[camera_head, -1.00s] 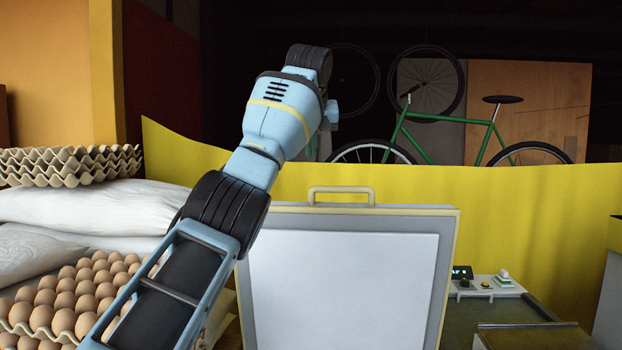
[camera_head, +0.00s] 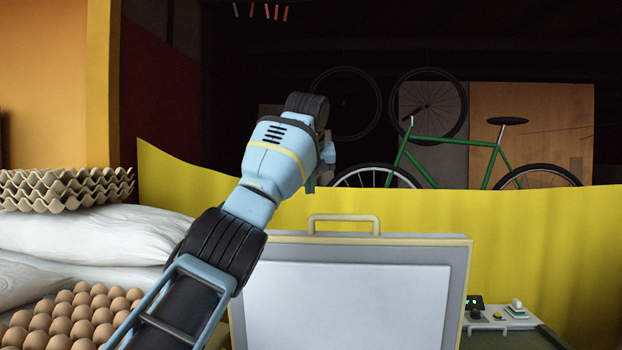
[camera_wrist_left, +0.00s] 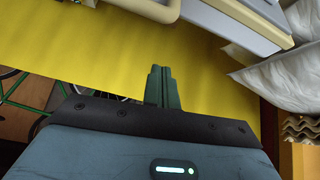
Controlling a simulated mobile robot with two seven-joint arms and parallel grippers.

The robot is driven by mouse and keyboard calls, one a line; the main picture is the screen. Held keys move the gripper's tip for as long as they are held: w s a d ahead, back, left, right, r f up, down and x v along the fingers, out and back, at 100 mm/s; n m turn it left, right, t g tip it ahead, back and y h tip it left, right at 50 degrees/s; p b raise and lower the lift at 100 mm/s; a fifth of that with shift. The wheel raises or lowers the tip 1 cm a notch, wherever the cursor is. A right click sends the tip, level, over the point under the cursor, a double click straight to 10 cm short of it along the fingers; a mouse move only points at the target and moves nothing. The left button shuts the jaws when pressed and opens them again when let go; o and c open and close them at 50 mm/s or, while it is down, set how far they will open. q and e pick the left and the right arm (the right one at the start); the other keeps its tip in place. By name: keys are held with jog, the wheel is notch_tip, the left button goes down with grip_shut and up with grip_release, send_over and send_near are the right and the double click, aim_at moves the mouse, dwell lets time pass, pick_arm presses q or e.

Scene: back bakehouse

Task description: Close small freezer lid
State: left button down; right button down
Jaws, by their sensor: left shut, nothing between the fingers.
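The small freezer lid (camera_head: 350,305) stands open and upright in the head view, its pale inner panel facing me. Its cream handle (camera_head: 343,218) is on the top edge; the handle also shows at the top of the left wrist view (camera_wrist_left: 150,8). My left arm reaches up from the lower left, across the lid's left side. My left gripper (camera_wrist_left: 161,70) is shut and empty, its green fingers together. In the head view the gripper is mostly hidden behind my wrist, above and left of the handle. It appears apart from the handle. My right gripper is not in view.
Eggs (camera_head: 75,315) in a tray, white sacks (camera_head: 90,235) and stacked egg trays (camera_head: 65,188) are at the left. A yellow partition (camera_head: 540,240) runs behind the lid, with a green bicycle (camera_head: 440,140) beyond it. A small control panel (camera_head: 498,316) sits at the right.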

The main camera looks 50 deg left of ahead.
aim_at(311, 217)
pick_arm(q)
jog(key=x, duration=0.4)
jog(key=shift+s+d+f, duration=0.15)
jog(key=shift+s+f, duration=0.05)
jog(key=shift+f, duration=0.4)
jog(key=shift+s+d+f+p, duration=0.1)
jog(key=shift+s+d+p, duration=0.2)
jog(key=shift+s+d, duration=0.1)
jog(key=shift+s+d+f, duration=0.25)
jog(key=shift+d, duration=0.1)
jog(key=shift+s+d+f, duration=0.15)
jog(key=shift+d, duration=0.05)
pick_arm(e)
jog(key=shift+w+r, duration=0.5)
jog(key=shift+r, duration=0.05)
pick_arm(q)
jog(key=shift+f, duration=0.1)
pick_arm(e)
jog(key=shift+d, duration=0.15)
